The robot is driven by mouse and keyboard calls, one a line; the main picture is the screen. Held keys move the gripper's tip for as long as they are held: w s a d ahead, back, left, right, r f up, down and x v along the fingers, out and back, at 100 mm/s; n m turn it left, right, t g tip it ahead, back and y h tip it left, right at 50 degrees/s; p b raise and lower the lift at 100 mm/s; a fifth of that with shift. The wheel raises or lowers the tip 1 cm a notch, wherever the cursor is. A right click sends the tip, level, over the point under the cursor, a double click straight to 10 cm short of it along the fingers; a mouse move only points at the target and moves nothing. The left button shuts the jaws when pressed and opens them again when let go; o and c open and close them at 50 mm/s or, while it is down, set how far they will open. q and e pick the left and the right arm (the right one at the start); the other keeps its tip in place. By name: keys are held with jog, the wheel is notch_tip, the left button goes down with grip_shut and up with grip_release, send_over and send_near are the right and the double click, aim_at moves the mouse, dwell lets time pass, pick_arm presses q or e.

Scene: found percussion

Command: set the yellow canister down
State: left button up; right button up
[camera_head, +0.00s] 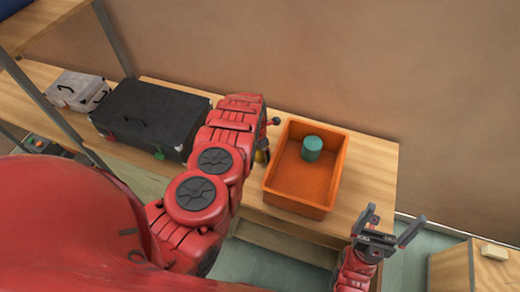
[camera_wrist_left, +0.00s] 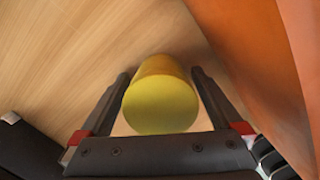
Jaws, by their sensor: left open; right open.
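The yellow canister (camera_wrist_left: 160,100) is between the two fingers of my left gripper (camera_wrist_left: 162,74) in the left wrist view, over the wooden worktop (camera_wrist_left: 85,45). The fingers are open, one on each side of it. Its base contact with the wood is hidden. My right gripper (camera_head: 390,222) is open and empty, in front of the worktop at the lower right.
The orange bin (camera_head: 303,205) stands just right of the canister, with a green cylinder (camera_head: 312,149) inside. A black case (camera_head: 150,112) and a grey case (camera_head: 76,90) are on the left. The worktop is bare right of the bin. A wooden box (camera_head: 450,272) is at lower right.

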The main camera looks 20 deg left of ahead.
pick_arm(q)
jog(key=shift+w+f, duration=0.1)
jog(key=shift+f, duration=0.05)
jog(key=shift+c, duration=0.2)
jog(key=c, duration=1.5)
